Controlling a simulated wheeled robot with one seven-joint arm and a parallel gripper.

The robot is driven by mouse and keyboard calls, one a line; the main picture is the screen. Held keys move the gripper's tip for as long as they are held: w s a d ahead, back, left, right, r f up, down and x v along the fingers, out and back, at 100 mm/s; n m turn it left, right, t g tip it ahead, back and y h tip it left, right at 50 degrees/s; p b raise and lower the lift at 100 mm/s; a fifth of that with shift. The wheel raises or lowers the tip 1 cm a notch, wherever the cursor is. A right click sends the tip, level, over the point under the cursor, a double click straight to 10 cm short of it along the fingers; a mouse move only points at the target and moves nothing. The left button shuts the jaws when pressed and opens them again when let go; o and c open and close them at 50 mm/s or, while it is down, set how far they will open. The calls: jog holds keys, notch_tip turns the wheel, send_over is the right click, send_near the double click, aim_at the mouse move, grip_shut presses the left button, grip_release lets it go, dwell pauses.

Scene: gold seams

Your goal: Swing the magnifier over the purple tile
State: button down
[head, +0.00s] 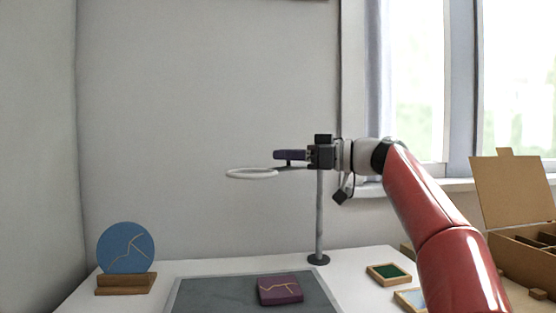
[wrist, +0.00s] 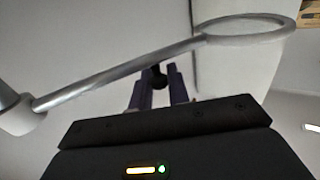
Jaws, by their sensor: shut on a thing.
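The magnifier has a pale ring (head: 251,174) on a thin arm that joins an upright grey post (head: 320,222) with a dark round foot. The purple tile (head: 281,298) with gold seams lies on a dark mat (head: 215,295), below and a little right of the ring in the head view; how far apart in depth, I cannot tell. My gripper (head: 289,155) is at the magnifier's arm, between ring and post. In the wrist view its purple fingers (wrist: 158,80) are shut on a small dark knob (wrist: 158,70) beside the arm; the ring (wrist: 248,29) is at upper right.
A blue seamed disc (head: 125,249) stands in a wooden stand (head: 125,284) at left. A wooden tray with a green inside (head: 389,273) and a pale-blue one (head: 410,299) lie at right, near my red arm. An open cardboard box (head: 511,190) stands far right.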

jog(key=shift+s+d+n+g+y+p, duration=0.3)
jog(key=shift+d+n+g+p, duration=0.25)
jog(key=shift+g, duration=0.35)
jog(key=shift+s+d+n+g+y+p, duration=0.15)
jog(key=shift+s+d+n+g+p, duration=0.3)
jog(key=shift+n+g+p, duration=0.35)
jog(key=shift+s+d+n+g+y+p, duration=0.3)
jog(key=shift+d+n+g, duration=0.2)
jog(key=shift+g, duration=0.5)
jog(key=c, duration=1.4)
grip_release()
jog(key=shift+c, duration=0.2)
jog(key=d+p, duration=0.1)
jog(key=d, duration=0.7)
jog(key=shift+s, duration=0.4)
